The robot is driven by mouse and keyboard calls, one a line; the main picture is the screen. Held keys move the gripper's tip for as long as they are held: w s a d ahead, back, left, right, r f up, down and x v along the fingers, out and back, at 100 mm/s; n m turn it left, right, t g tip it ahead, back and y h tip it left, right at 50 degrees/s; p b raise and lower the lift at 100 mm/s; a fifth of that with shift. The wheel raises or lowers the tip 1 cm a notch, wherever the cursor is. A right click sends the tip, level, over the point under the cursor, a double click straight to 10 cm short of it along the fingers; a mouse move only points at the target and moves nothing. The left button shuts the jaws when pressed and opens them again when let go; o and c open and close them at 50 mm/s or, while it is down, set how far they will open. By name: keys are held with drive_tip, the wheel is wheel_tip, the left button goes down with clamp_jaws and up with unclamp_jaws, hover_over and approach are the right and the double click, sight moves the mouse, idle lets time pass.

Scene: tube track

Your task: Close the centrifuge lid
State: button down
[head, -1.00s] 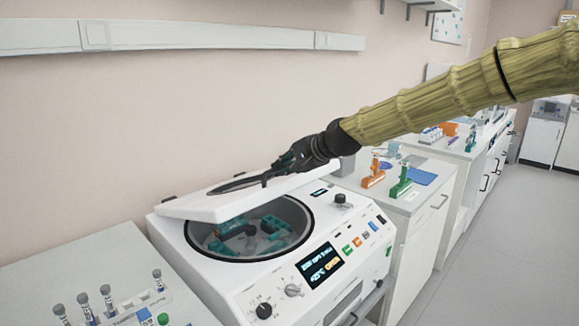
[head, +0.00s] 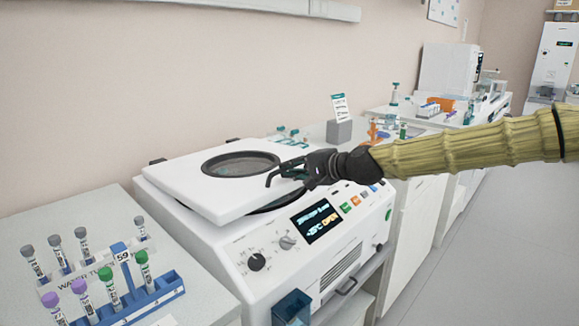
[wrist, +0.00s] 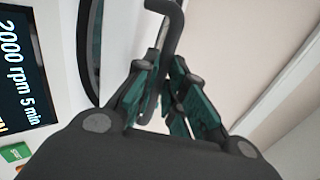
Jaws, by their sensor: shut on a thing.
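My gripper (head: 291,171) is at the lid's right edge, shut on the dark hooked lid handle (head: 271,180). In the wrist view the handle (wrist: 174,24) passes between the teal finger pads of my gripper (wrist: 166,92). The bowl's inside is mostly hidden.
A blue tube rack (head: 165,290) and a white rack with capped tubes stand on the left bench. A blue bin (head: 292,308) is at the centrifuge's front. A grey block with a sign (head: 339,131) and other lab items stand behind right. The floor at right is clear.

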sight(289, 183)
drive_tip(key=f, duration=0.1)
drive_tip(key=f+b, duration=0.2)
drive_tip(key=shift+s+d+f, duration=0.15)
drive_tip(key=shift+s+f, duration=0.1)
drive_tip(key=shift+s, duration=0.05)
drive_tip(key=shift+s+f, duration=0.2)
drive_tip(key=shift+f, duration=0.6)
drive_tip(key=c, duration=1.6)
unclamp_jaws()
drive_tip(key=shift+d, duration=0.15)
drive_tip(key=shift+o, duration=0.6)
drive_tip(key=shift+r, duration=0.2)
drive_tip(key=shift+w+r, duration=0.1)
drive_tip(key=shift+r, duration=0.1)
